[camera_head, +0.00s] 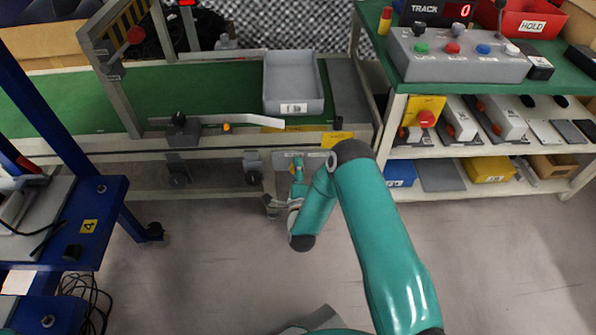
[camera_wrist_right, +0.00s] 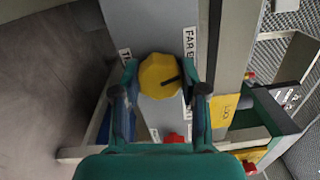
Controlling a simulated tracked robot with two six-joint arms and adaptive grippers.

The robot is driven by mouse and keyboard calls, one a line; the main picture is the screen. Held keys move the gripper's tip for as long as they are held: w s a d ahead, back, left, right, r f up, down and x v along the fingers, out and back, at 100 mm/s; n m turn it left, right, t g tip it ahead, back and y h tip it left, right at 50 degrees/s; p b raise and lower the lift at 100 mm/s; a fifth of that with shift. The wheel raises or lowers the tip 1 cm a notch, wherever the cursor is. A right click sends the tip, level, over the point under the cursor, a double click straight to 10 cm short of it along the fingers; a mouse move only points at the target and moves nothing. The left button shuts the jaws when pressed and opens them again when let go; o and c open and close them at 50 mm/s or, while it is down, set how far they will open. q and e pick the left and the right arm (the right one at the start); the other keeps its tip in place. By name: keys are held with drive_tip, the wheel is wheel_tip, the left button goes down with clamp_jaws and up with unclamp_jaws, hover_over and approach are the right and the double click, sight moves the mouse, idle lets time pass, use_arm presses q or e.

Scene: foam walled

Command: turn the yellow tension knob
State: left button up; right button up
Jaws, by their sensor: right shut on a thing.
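The yellow tension knob (camera_wrist_right: 158,76) shows in the right wrist view, a faceted round knob with a black mark pointing toward the right of the picture. It sits on a grey panel with white labels, one starting "FAR". My right gripper (camera_wrist_right: 166,80) has one finger on each side of the knob and is shut on it. In the head view, my right gripper (camera_head: 297,168) is low at the front of the conveyor frame, and the knob is mostly hidden there. My left gripper is in neither view.
The green conveyor (camera_head: 70,95) carries a grey bin (camera_head: 293,105) above the gripper. A shelf unit (camera_head: 480,180) with a button box (camera_head: 460,60) stands right. A blue table (camera_head: 95,215) stands left. A red button (camera_wrist_right: 174,138) sits near the knob. The middle floor is clear.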

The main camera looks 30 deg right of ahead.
drive_tip(key=shift+s+d+f+m, duration=0.1)
drive_tip(key=shift+d+m, duration=0.05)
drive_tip(key=shift+m, duration=0.45)
drive_tip(key=shift+s+d+f+m, duration=0.1)
drive_tip(key=shift+m, duration=0.5)
drive_tip(key=o, duration=1.1)
drive_tip(key=shift+a, duration=0.1)
drive_tip(key=shift+o, duration=0.2)
drive_tip(key=shift+w+r, duration=0.1)
